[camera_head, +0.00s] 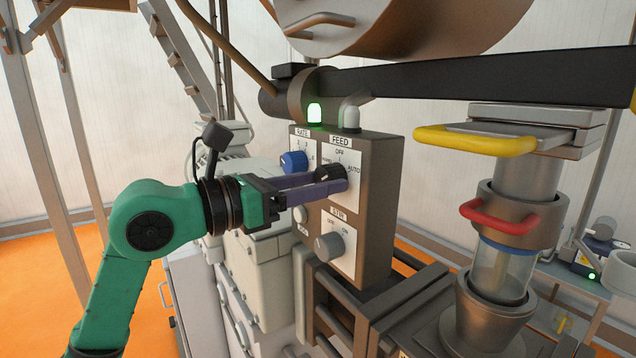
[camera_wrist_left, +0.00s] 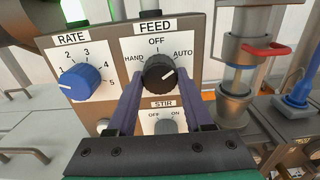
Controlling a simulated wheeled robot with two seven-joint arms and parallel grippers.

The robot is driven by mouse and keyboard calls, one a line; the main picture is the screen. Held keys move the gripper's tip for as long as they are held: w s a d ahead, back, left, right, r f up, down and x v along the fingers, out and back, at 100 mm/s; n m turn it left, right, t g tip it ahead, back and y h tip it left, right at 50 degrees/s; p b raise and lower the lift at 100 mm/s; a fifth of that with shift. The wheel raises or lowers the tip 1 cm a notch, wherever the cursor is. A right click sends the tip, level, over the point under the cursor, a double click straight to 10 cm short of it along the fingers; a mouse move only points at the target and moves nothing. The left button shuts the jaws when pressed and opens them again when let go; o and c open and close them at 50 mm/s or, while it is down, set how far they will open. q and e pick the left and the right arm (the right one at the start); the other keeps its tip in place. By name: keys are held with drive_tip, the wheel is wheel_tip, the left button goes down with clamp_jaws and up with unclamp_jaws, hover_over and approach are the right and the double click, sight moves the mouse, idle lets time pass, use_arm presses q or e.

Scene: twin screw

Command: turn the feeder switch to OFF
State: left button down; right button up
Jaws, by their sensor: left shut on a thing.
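The feeder switch is a black knob (camera_wrist_left: 159,72) under the FEED label, with positions HAND, OFF at the top and AUTO at the right. Its white mark appears to point right, toward the AUTO side. In the head view the knob (camera_head: 330,173) is partly hidden by the fingers. My left gripper (camera_head: 334,180) reaches in from the left with its purple fingers shut on the knob. In the left wrist view the fingers (camera_wrist_left: 158,82) stand one on each side of the knob. My right gripper is not in view.
The control box (camera_head: 378,190) also carries a blue RATE knob (camera_head: 294,161) at the left and a grey STIR knob (camera_head: 328,246) below. Yellow (camera_head: 475,141) and red (camera_head: 499,217) handles stand at the right.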

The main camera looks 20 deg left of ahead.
use_arm(q)
drive_tip(key=n, duration=1.1)
drive_tip(key=shift+d+r, duration=0.1)
idle(0.5)
drive_tip(key=shift+c, duration=1.5)
unclamp_jaws()
drive_tip(key=shift+s, duration=0.1)
